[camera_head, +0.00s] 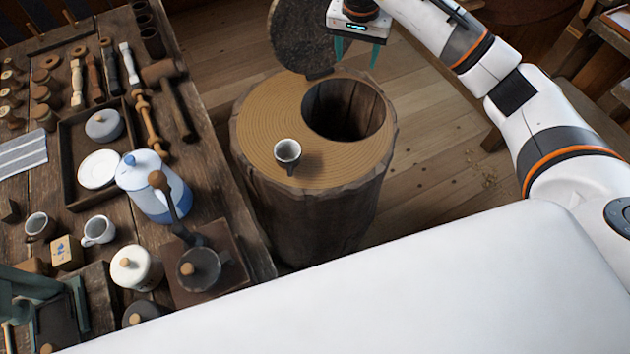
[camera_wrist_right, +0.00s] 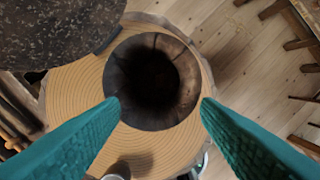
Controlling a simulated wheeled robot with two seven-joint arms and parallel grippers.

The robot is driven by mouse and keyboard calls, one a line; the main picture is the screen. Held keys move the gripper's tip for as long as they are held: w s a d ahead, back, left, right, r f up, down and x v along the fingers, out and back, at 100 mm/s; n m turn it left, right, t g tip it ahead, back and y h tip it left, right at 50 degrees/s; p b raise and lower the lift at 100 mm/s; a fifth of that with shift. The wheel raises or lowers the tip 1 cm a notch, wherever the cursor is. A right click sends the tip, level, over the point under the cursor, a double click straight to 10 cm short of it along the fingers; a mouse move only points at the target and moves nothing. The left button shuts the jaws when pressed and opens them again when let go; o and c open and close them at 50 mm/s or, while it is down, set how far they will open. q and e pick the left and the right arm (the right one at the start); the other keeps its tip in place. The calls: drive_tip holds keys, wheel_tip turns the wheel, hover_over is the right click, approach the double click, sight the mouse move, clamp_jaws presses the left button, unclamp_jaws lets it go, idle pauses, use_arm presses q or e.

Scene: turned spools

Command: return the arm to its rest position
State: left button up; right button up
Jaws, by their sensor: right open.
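My right gripper (camera_head: 356,64) hangs above the far side of the stump, its teal fingers apart and pointing down. In the right wrist view its fingers (camera_wrist_right: 160,103) are spread with nothing between them. My right arm (camera_head: 510,95) reaches in from the right side of the head view. I cannot make out my left gripper in either view.
A hollow stump (camera_head: 258,160) has a dark round opening (camera_head: 345,112), a raised dark lid (camera_head: 302,38) behind it, and a small cup (camera_head: 287,152) on top. The workbench (camera_head: 215,165) on the left is crowded.

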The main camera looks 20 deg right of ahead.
drive_tip(key=shift+s+r, duration=0.1)
drive_tip(key=shift+r, duration=0.45)
